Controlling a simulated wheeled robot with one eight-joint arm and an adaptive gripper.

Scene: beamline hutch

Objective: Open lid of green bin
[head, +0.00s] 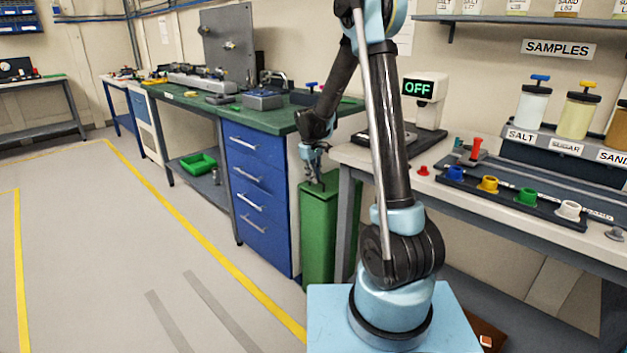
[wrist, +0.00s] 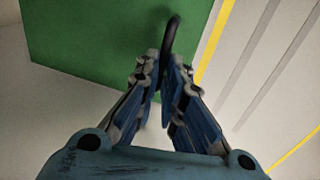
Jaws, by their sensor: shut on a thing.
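The green bin (head: 318,245) stands on the floor between the blue drawer cabinet and the right-hand table. Its lid looks shut in the head view, though my arm and gripper partly cover the top. In the wrist view the green lid (wrist: 90,45) fills the upper left, with a thin black curved handle (wrist: 170,36) at its edge. My gripper (wrist: 163,75) is shut on this handle, its fingers on either side of it. In the head view my gripper (head: 316,180) points down at the top of the bin.
The blue drawer cabinet (head: 262,195) stands close on the bin's left. The right-hand table (head: 345,157) is close on its right. A scale reading OFF (head: 418,90) and colored stoppers stand on that table. Open floor (head: 130,260) lies to the left.

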